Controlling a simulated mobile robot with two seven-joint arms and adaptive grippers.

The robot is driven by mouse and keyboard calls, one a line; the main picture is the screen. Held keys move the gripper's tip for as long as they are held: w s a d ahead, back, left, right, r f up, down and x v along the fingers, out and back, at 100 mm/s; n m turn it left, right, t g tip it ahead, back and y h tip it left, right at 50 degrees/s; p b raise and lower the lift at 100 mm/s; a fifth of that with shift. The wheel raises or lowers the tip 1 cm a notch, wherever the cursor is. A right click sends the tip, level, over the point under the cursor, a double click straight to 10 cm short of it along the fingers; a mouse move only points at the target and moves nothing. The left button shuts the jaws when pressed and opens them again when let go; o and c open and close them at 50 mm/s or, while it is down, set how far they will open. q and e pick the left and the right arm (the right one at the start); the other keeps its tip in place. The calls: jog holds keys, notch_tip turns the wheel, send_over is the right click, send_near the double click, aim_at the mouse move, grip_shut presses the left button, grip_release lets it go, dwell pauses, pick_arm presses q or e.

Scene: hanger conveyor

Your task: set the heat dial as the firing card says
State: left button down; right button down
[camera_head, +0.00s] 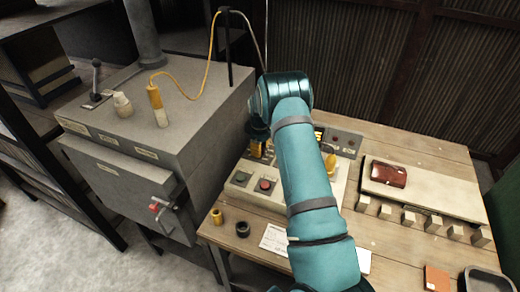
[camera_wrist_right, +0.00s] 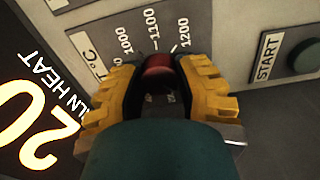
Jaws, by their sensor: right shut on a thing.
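In the right wrist view, my right gripper (camera_wrist_right: 157,95) has its yellow fingers closed on either side of the heat dial, with a red part (camera_wrist_right: 157,66) showing between them. The red part lies just below the 1100 mark of a °C scale (camera_wrist_right: 150,32) reading 1000, 1100 and 1200. The rest of the dial is mostly hidden by the gripper. A display (camera_wrist_right: 45,115) marked KILN HEAT glows with 20. In the head view the right gripper (camera_head: 258,148) is at the control panel, partly hidden by my arm. A white printed card (camera_head: 274,240) lies on the table; its text is unreadable.
A START button (camera_wrist_right: 305,57) sits right of the dial. In the head view, a red button (camera_head: 265,185) is on the panel's front. A grey kiln (camera_head: 150,125) stands left of the wooden table. A board with a red-brown block (camera_head: 388,175) and several small blocks lies right.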

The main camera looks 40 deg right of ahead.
jog(key=m+b, duration=0.1)
jog(key=m, duration=0.3)
jog(key=shift+f, duration=0.1)
jog(key=m+b, duration=0.1)
jog(key=m, duration=0.4)
jog(key=shift+b, duration=0.3)
jog(key=m, duration=0.5)
jog(key=shift+m, duration=0.4)
jog(key=m, duration=1.2)
jog(key=shift+p, duration=0.4)
jog(key=m+p, duration=0.1)
jog(key=m, duration=0.5)
jog(key=m+p, duration=0.1)
jog(key=m, duration=0.4)
jog(key=shift+m, duration=0.3)
jog(key=m+p, duration=0.1)
jog(key=m, duration=0.5)
jog(key=shift+a, duration=0.1)
jog(key=shift+s, duration=0.1)
